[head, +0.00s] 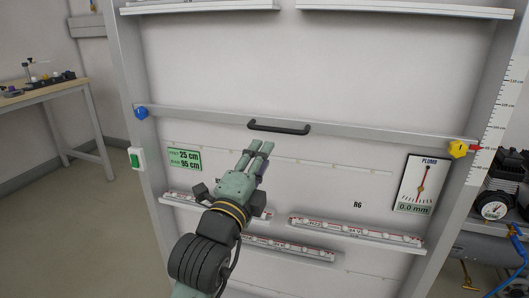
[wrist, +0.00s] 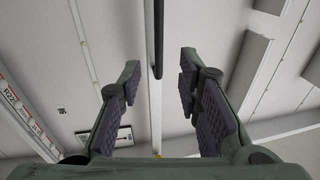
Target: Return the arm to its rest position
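My gripper (head: 259,147) is greenish, with my dark-jointed arm behind it, and is raised in front of the light panel. In the wrist view my gripper (wrist: 160,78) has its dark-padded fingers well apart with nothing held between them. A black bar handle (head: 279,127) is fixed on the grey crossbar (head: 355,133) just beyond the fingertips. In the wrist view the handle (wrist: 158,35) lies ahead, in line with the gap between the fingers. I see no contact between them.
Narrow ledges with labelled strips (head: 355,232) jut from the panel below. A plumb gauge (head: 422,184) hangs at right, beside a yellow knob (head: 457,149) on the upright. A blue knob (head: 141,112) is at left. A workbench (head: 50,91) stands far left; the floor between looks clear.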

